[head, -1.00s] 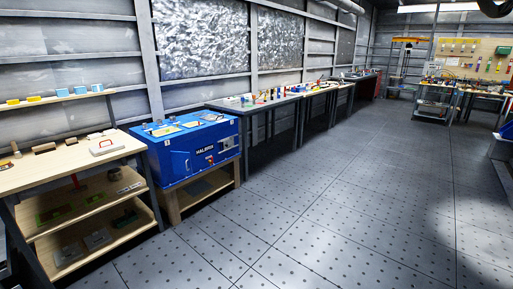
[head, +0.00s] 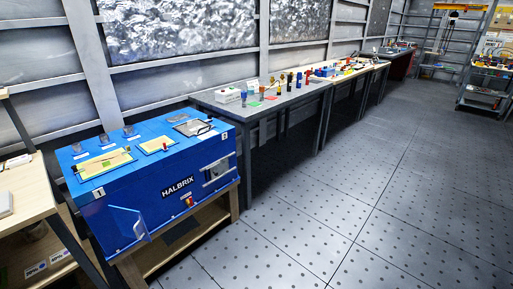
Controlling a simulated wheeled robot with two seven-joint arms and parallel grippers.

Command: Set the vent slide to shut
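A blue cabinet (head: 160,195) marked HALBRIX stands on a low wooden stand at the left of the head view. Its top carries two yellowish panels (head: 103,163) (head: 157,145) with small levers or knobs, several small grey pieces at the back, and a dark grey plate (head: 192,127) at the right. A silver fitting (head: 216,172) sits on the right of its front, and a small red and white switch (head: 188,200) is below the name. A small blue flap (head: 139,224) stands out at the lower front. I cannot tell which part is the vent slide or its setting. Neither gripper is in view.
A wooden workbench (head: 25,192) is at the left edge. A long grey bench (head: 262,104) with bottles and small items runs along the wall to the right of the cabinet. The perforated floor (head: 320,215) in front is clear.

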